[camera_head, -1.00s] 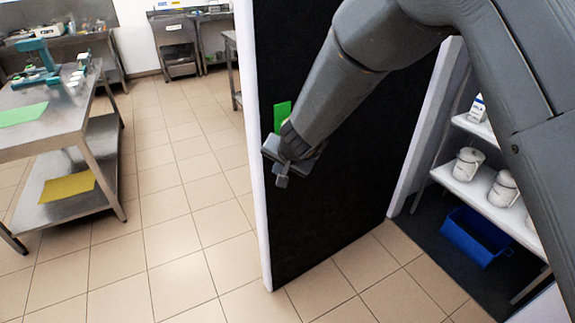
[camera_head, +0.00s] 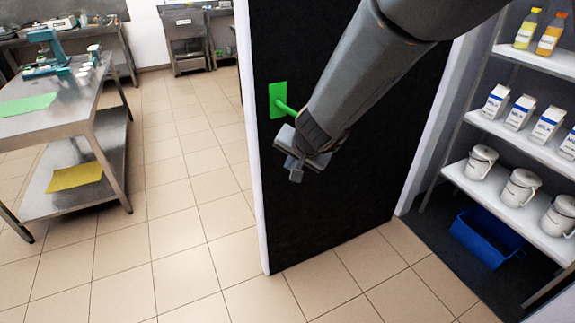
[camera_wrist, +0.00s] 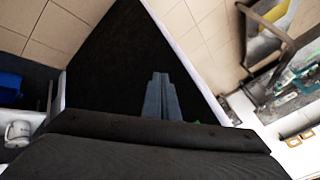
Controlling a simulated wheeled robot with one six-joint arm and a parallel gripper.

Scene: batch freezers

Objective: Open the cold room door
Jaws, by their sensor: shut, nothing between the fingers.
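The cold room door (camera_head: 345,190) is a black panel with a pale edge. It stands swung open, with the shelved interior showing to its right. Its green handle (camera_head: 285,108) has a plate near the free edge and a bar partly hidden behind my arm. My gripper (camera_head: 297,172) is in front of the black face, a little below and right of the handle, apart from the plate. The fingers are shut and empty. In the wrist view the closed fingers (camera_wrist: 161,97) point along the black door (camera_wrist: 115,60), and a speck of green shows beside them.
White shelves (camera_head: 520,195) inside hold white tubs, cartons and bottles. A blue crate (camera_head: 487,238) lies on the dark floor below. A steel table (camera_head: 60,128) with a green sheet and teal device stands at left. Tiled floor (camera_head: 190,225) between table and door is clear.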

